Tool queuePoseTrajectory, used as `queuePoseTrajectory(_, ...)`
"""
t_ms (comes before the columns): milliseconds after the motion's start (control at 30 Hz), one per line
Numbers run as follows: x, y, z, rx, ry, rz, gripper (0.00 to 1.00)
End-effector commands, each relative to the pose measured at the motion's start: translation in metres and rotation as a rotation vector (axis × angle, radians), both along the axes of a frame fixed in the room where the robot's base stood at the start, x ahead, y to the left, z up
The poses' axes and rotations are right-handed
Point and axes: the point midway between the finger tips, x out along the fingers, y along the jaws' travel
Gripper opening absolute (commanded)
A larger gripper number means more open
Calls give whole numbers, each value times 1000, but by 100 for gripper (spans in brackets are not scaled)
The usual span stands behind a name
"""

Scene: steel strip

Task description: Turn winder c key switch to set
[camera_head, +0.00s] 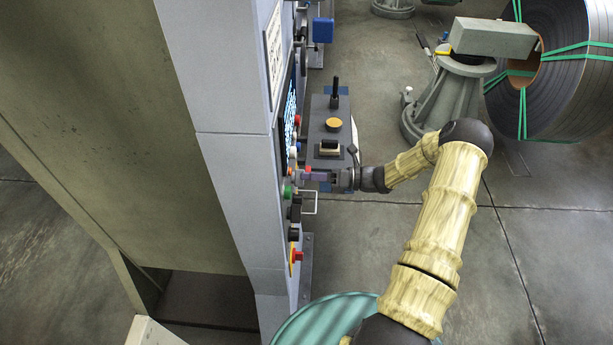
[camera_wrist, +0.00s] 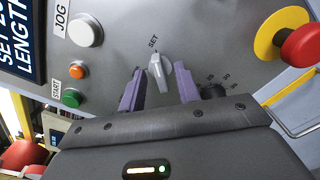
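The key switch (camera_wrist: 160,72) is a pale grey tapered handle on the grey panel in the wrist view. The word SET is printed just above it, and its upper end points roughly toward that word. My gripper (camera_wrist: 160,76) is open, with one purple finger on each side of the switch. Gaps show between the switch and both fingers; I see no contact. In the head view, my gripper (camera_head: 311,174) reaches left to the face of the tall grey cabinet (camera_head: 238,190), where the switch itself cannot be made out.
In the wrist view, a black knob (camera_wrist: 213,91) sits close to the right finger. A red stop button (camera_wrist: 300,45) is further right. White JOG (camera_wrist: 85,31), orange (camera_wrist: 77,71) and green START (camera_wrist: 71,98) buttons are left. A steel coil (camera_head: 560,65) stands far right in the head view.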

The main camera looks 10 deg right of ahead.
Motion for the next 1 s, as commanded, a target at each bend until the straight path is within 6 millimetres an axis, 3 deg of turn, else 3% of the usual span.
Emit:
queuePoseTrajectory(700, -42, -132, -3, -2, -1, -3, 33)
queuePoseTrajectory(1000, -50, -154, 0, 1, -1, 0, 33)
